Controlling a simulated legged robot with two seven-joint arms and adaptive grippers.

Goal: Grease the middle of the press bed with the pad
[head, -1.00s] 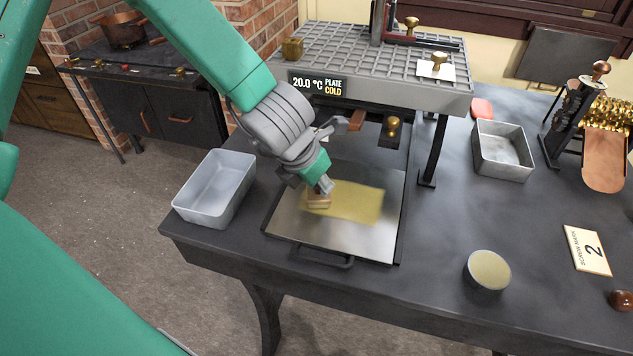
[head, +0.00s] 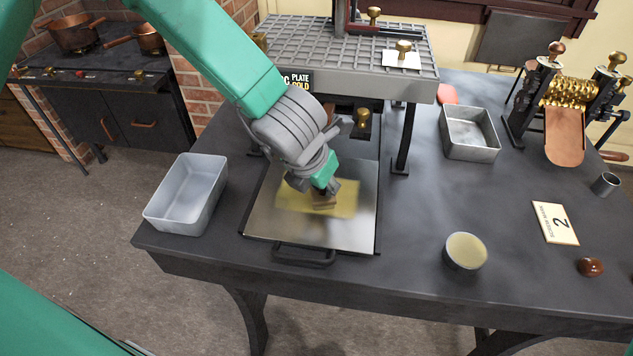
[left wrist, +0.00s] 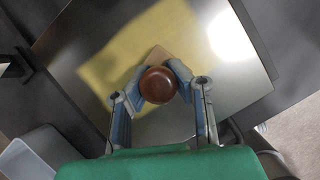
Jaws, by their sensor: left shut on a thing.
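The press bed (head: 350,236) is a shiny square metal plate on the dark table, with a front handle. A yellow grease patch (head: 345,198) covers its middle and also shows in the left wrist view (left wrist: 125,55). My left gripper (head: 324,190) is over the patch, pointing down, shut on the pad (head: 323,204). In the left wrist view the pad has a round brown knob (left wrist: 158,85) between my fingers and a pale wooden block below. The pad appears to be down on the bed; its underside is hidden. My right gripper is not in view.
The press's grey gridded top (head: 345,60) stands behind the bed. A grey tray (head: 157,218) is left of the bed; a metal box (head: 470,153) is to the right.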

